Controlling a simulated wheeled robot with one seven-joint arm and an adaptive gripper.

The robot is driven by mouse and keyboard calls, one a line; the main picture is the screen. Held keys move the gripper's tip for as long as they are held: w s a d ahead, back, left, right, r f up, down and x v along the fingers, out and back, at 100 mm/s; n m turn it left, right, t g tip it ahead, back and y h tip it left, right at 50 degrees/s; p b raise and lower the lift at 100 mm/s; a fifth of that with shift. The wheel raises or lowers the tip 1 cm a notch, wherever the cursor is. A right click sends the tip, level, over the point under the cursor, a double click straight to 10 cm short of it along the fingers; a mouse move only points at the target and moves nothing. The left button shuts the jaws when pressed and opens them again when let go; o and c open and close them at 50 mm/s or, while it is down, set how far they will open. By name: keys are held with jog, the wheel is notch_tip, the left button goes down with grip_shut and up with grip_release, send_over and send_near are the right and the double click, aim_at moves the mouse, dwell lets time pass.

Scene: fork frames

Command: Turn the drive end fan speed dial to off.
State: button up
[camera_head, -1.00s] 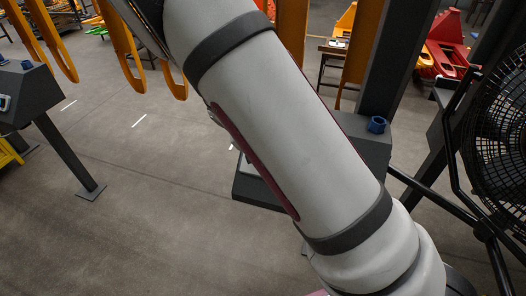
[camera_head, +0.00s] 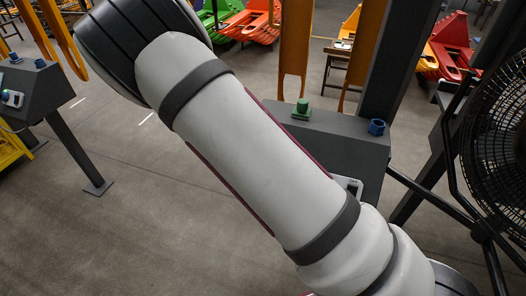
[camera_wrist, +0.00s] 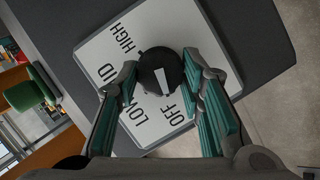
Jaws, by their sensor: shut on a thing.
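The fan speed dial (camera_wrist: 153,75) is a round black knob with a white pointer mark, on a white plate (camera_wrist: 95,52) lettered HIGH, MID, LOW and OFF. The white mark points down in the wrist view, toward the OFF lettering (camera_wrist: 176,112). My gripper (camera_wrist: 160,66) has its teal-padded fingers on either side of the knob and is shut on it. The left finger partly covers MID and LOW. In the head view my gripper and the dial are hidden behind my arm. No lettering there shows which fan the dial serves.
The dark grey control box (camera_head: 330,140) carries a green button (camera_head: 301,109) and a blue knob (camera_head: 376,127). A black caged fan (camera_head: 495,135) stands at the right. Another control box (camera_head: 45,90) stands at the left. Open floor lies between.

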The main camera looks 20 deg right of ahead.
jog(key=o, duration=1.2)
jog(key=shift+c, duration=0.2)
jog(key=v, duration=1.2)
jog(key=shift+a, duration=0.1)
jog(key=s+d+r+m+y+b, duration=0.3)
jog(key=s+d+r+y, duration=0.3)
jog(key=s+r, duration=0.55)
jog(key=s+d+r+t+b, duration=0.1)
jog(key=s+r, duration=0.4)
jog(key=s, duration=0.6)
jog(key=shift+d+r+t+y+b, duration=0.35)
jog(key=shift+t+b, duration=0.2)
jog(key=shift+t, duration=0.35)
